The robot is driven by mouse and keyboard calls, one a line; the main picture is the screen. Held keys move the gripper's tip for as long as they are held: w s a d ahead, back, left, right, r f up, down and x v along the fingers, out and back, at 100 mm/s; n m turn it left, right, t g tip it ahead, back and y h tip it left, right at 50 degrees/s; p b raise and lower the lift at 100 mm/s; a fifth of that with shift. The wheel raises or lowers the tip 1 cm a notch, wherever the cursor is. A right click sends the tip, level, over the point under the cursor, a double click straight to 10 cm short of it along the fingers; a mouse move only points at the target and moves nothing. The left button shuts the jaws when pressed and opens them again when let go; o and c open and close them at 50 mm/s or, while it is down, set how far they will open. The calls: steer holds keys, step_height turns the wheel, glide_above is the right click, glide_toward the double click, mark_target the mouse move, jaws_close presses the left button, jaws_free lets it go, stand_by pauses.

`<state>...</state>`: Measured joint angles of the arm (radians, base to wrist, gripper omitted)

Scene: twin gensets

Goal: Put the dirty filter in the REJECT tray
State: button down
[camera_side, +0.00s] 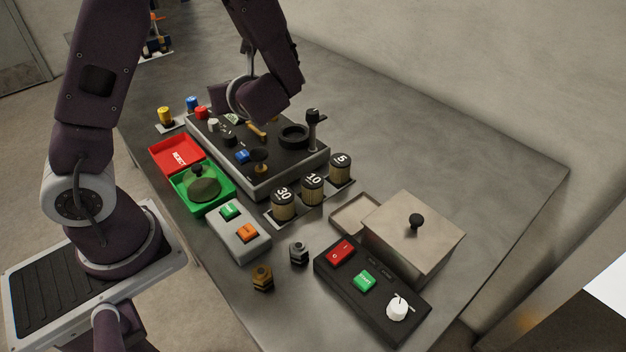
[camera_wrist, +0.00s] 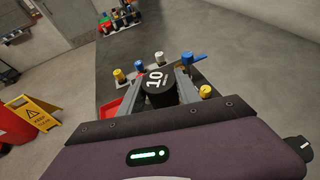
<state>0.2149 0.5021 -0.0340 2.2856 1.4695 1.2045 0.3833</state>
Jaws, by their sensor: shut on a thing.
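My gripper (camera_wrist: 163,76) is shut on a filter with a black cap marked 10 (camera_wrist: 158,82), as the wrist view shows. The cap faces the camera and hides the filter's body, so I cannot see how dirty it is. In the side view my gripper (camera_side: 262,98) is above the back of the dark panel; its fingers and the held filter are hidden behind the wrist. The red REJECT tray (camera_side: 168,147) lies left of the panel and looks empty. Part of it shows in the wrist view (camera_wrist: 108,109), left of the held filter.
The dark panel (camera_side: 258,184) carries knobs, a black ring (camera_side: 293,135) and an upright post (camera_side: 312,130). A green tray (camera_side: 221,190) holds a dark round lid (camera_side: 204,190). Filters marked 30 (camera_side: 283,204), 10 (camera_side: 312,188) and 5 (camera_side: 340,167) stand in a rack.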

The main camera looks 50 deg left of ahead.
steer(key=w+d+r+m+t+h, duration=0.1)
steer(key=w+d+m+t+h, duration=0.35)
steer(key=d+m, duration=0.2)
steer(key=w+d+r+m+t+h, duration=0.2)
steer(key=w+d+m+t+h, duration=0.25)
steer(key=d, duration=0.35)
step_height(320, 180, up, 5)
steer(key=w+a+f+n+g+y, duration=0.1)
steer(key=w+a+n+g+y, duration=0.15)
steer(key=w+a, duration=0.65)
steer(key=w+a+f+n+g+y, duration=0.1)
steer(key=w+a+n+y, duration=0.2)
steer(key=a, duration=1.1)
steer(key=s+a+r+n+g+y, duration=0.1)
steer(key=s+a+n+g+y, duration=0.15)
steer(key=a, duration=1.25)
steer(key=s+a+r+n+g+y, duration=0.1)
steer(key=s+a, duration=0.2)
steer(key=a, duration=1.2)
steer(key=f, duration=2.1)
steer(key=shift+s+a, duration=0.15)
steer(key=shift+a, duration=0.2)
steer(key=shift+f, duration=0.1)
